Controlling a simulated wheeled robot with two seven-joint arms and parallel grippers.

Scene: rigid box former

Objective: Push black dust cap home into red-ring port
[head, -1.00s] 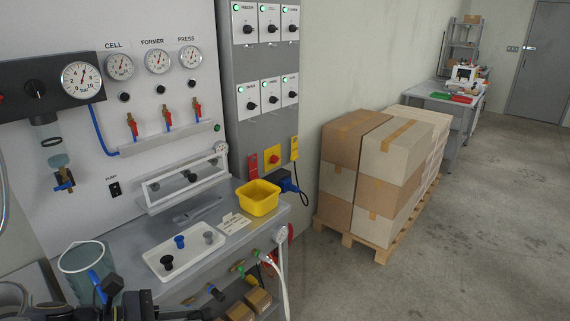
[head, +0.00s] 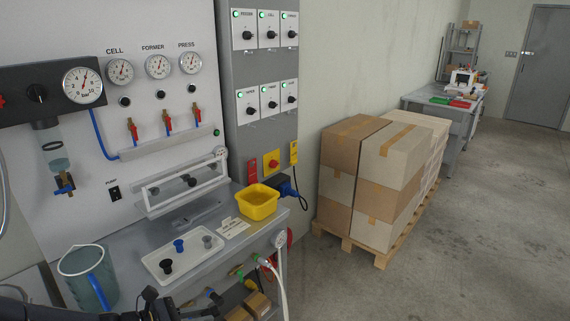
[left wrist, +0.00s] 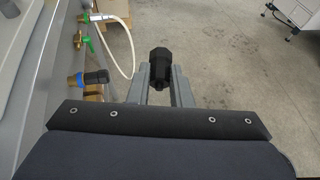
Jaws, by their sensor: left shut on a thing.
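My left gripper (left wrist: 160,92) is shut on a black ribbed piece that looks like the black dust cap (left wrist: 160,66). The cap sticks out beyond the fingertips, over the floor in the left wrist view. In the head view the dark left arm and gripper (head: 152,304) show only in part at the bottom edge. A blue-ringed port with a black piece in it (left wrist: 95,78) is to the left of the gripper, apart from it. I cannot make out a red-ring port in either view. My right gripper is not in view.
Green-ringed fittings (left wrist: 88,44) and a white hose (left wrist: 128,42) are along the bench front. A white tray (head: 152,264) with black, blue and grey pieces, a yellow bin (head: 257,207) and a clear jug (head: 82,270) stand on the bench.

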